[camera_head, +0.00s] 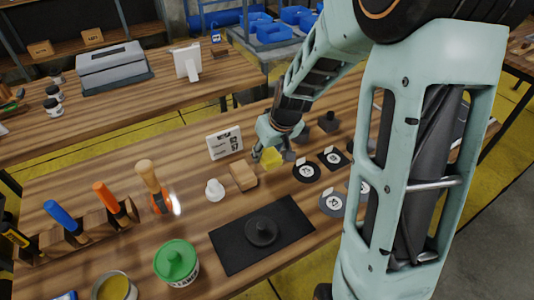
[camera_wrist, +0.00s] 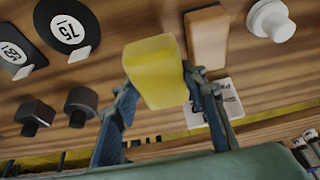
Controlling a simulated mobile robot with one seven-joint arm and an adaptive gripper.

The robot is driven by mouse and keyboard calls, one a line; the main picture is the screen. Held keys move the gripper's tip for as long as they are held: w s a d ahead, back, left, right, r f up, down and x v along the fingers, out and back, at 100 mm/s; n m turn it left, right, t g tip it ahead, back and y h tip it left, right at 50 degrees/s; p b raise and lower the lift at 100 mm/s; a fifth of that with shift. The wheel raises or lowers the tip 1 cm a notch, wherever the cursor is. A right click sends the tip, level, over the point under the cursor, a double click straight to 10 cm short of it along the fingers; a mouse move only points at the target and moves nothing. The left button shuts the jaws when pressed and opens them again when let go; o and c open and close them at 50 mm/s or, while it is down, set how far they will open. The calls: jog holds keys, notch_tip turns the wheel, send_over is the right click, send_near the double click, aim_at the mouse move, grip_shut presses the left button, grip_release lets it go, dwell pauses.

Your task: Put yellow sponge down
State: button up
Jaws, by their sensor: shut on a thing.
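The yellow sponge (camera_head: 271,158) is a small yellow block at my gripper's fingertips in the head view. In the wrist view the yellow sponge (camera_wrist: 157,71) sits between the two fingers. My gripper (camera_head: 269,152) is shut on it, near the table's back half. The gripper's fingers also show in the wrist view (camera_wrist: 155,92). A wooden block (camera_head: 243,176) lies just left of the sponge in the head view. I cannot tell whether the sponge touches the wooden table (camera_head: 200,235).
Black discs (camera_head: 306,172) lie to the right. A black mat (camera_head: 238,257) with a black round piece (camera_head: 262,231) and a green-lidded can (camera_head: 176,262) are in front.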

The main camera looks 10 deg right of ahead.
aim_at(276, 151)
jog(key=w+f, duration=0.1)
jog(key=d+f+b, duration=0.1)
jog(key=shift+w+d+f, duration=0.15)
jog(key=shift+w+f, duration=0.2)
jog(key=shift+w, duration=0.05)
jog(key=shift+w+d+f+b, duration=0.1)
jog(key=shift+w+f+b, duration=0.1)
jog(key=shift+f+b, duration=1.2)
jog(key=shift+f+p, duration=0.3)
jog(key=shift+f, duration=0.05)
jog(key=shift+f, duration=0.15)
jog(key=o, duration=1)
jog(key=shift+r, duration=0.45)
jog(key=p+v, duration=0.1)
jog(key=v, duration=1)
jog(key=shift+s+r, duration=0.25)
jog(key=shift+s, duration=0.05)
